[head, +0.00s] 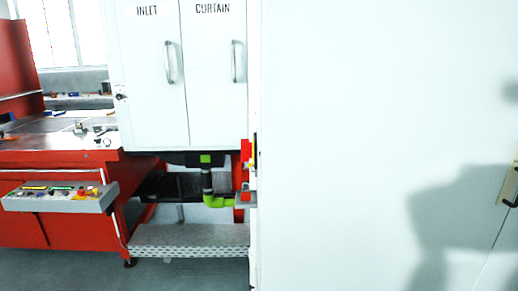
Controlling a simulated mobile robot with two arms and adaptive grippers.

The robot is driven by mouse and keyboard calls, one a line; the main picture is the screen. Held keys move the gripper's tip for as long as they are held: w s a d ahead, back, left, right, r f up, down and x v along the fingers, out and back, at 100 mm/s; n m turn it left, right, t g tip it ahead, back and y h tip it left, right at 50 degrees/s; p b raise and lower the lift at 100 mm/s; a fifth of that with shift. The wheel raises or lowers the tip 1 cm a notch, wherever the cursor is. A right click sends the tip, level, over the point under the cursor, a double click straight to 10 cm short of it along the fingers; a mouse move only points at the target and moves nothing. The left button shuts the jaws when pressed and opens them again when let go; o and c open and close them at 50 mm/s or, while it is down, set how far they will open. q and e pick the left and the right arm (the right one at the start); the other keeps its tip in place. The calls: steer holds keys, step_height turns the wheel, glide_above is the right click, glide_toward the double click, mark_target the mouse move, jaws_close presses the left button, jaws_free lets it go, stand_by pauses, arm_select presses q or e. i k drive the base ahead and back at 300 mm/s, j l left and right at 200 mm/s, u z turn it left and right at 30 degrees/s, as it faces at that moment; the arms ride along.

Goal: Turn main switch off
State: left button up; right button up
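No part is clearly readable as the main switch. Neither of my grippers is in view. A dark, soft-edged shadow lies on the cabinet's right side.
A red machine (75,215) with a metal top stands at left, carrying a grey control box (60,197) with several buttons. White doors labelled INLET (150,75) and CURTAIN (213,75) have vertical handles. A perforated step (188,240) lies below. A handle (510,185) shows at far right.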

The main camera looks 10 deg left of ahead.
mark_target(246, 147)
steer(key=j, duration=0.7)
steer(key=k+j+z, duration=0.15)
steer(key=j, duration=0.5)
steer(key=i+j+z, duration=0.1)
steer(key=i+j, duration=0.15)
steer(key=i+j+z, duration=0.1)
steer(key=i+j, duration=0.15)
steer(key=j, duration=0.15)
steer(key=i+j, duration=0.2)
steer(key=j, duration=0.15)
steer(key=i+j+z, duration=0.25)
steer(key=i+j, duration=0.2)
steer(key=j, duration=0.3)
